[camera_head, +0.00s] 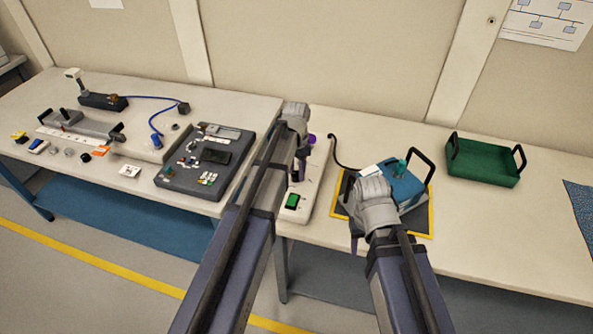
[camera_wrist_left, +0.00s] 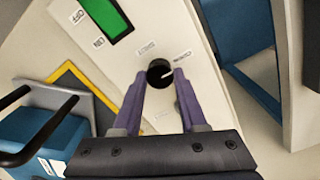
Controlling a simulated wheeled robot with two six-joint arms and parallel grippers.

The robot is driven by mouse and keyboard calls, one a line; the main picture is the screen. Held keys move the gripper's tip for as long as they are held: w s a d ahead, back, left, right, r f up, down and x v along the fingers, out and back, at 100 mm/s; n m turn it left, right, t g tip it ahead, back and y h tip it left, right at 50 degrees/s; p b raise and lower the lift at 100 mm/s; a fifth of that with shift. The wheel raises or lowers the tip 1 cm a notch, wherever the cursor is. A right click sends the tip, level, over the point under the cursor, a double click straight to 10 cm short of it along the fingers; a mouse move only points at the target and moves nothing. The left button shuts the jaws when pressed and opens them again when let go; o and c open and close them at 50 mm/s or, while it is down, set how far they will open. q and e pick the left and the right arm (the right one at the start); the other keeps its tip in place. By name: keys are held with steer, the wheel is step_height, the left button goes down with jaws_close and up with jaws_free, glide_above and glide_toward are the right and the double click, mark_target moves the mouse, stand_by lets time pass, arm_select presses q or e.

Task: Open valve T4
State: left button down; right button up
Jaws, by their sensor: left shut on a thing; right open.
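A round black knob (camera_wrist_left: 158,72) with a white pointer line stands on a white panel (camera_wrist_left: 120,62) in the left wrist view. The pointer aims toward the label on the right; the small labels around the knob are too blurred to read, so I cannot confirm T4. My left gripper (camera_wrist_left: 158,82) is shut on the knob, with one purple finger on each side. In the head view my left gripper (camera_head: 306,155) is over the white panel and hides the knob. My right gripper (camera_head: 362,230) is open beside the blue box (camera_head: 403,185), partly hidden by its own wrist.
A green switch (camera_head: 292,201) sits on the panel's near end; it also shows in the left wrist view (camera_wrist_left: 105,17). The blue box stands on a yellow-edged mat (camera_head: 427,220). A green tray (camera_head: 483,163) stands at right. A dark electronics board (camera_head: 175,177) lies left.

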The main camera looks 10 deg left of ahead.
mark_target(297, 173)
arm_select(q)
steer(key=shift+c, duration=2.2)
jaws_free()
step_height(297, 173, up, 8)
steer(key=p, duration=0.8)
steer(key=shift+f, duration=0.1)
